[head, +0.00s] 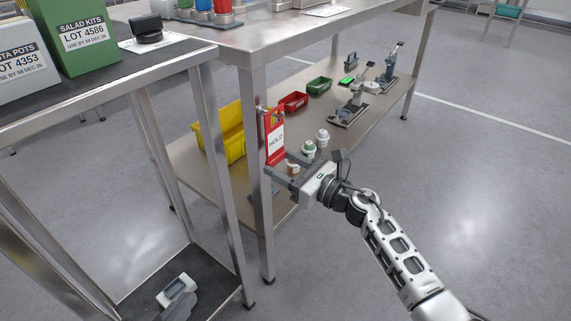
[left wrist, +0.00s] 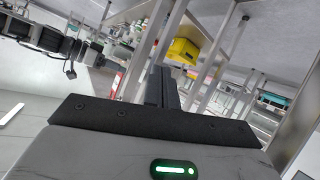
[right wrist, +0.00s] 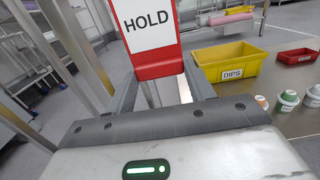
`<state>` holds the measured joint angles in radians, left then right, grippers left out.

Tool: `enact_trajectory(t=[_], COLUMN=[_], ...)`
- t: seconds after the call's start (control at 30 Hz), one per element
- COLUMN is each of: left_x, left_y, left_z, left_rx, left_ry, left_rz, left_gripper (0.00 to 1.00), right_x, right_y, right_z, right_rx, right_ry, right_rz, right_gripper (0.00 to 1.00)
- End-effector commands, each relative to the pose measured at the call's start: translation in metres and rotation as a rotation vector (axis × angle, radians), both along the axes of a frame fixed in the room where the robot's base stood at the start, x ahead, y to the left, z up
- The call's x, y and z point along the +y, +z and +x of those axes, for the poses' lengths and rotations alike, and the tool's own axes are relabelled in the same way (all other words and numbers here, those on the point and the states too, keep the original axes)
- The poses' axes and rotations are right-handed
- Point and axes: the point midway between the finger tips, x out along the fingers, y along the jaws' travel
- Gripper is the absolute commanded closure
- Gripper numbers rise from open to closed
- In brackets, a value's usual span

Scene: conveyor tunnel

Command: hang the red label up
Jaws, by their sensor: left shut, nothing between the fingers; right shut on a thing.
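The red label (head: 275,136), with a white HOLD panel, stands upright beside the steel table leg (head: 253,170). A small metal peg (head: 262,109) shows at the label's top edge; I cannot tell whether the label is on it. My right gripper (head: 279,164) is shut on the label's lower end. In the right wrist view the label (right wrist: 158,66) sits between the fingers, its top out of frame. My left gripper (left wrist: 162,84) is shut and empty, well away from the label, in the left wrist view.
A yellow DIPS bin (right wrist: 232,62) stands on the lower shelf behind the label. Small tubs (head: 309,149), a red bin (head: 293,102) and a green bin (head: 320,85) are further along. A dark-topped stand with a green box (head: 85,40) is at the left. The floor at right is clear.

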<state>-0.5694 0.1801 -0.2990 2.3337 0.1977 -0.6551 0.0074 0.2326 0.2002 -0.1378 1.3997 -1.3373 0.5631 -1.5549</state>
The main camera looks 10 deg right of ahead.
Motion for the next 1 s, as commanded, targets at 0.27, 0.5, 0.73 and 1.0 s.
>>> enact_trajectory(t=[0.27,0.5,0.73,1.0], left_x=[0.003,0.004,0.004,-0.003], left_y=[-0.055,-0.055,-0.054,-0.017], left_z=[-0.004,-0.004,-0.004,-0.003], left_rx=[0.071,0.072,0.068,-0.038], left_ry=[0.000,0.000,0.001,-0.009], left_rz=[0.048,0.050,0.049,0.004], left_gripper=[1.00,1.00,1.00,1.00], right_x=[0.000,0.000,0.000,0.000], right_y=[-0.009,-0.009,-0.009,-0.009], right_z=[0.000,0.000,0.000,0.000], right_rx=[0.000,0.000,0.000,0.000], right_ry=[0.000,0.000,0.000,0.000], right_rz=[0.000,0.000,0.000,0.000], right_gripper=[0.88,0.21,0.21,0.21])
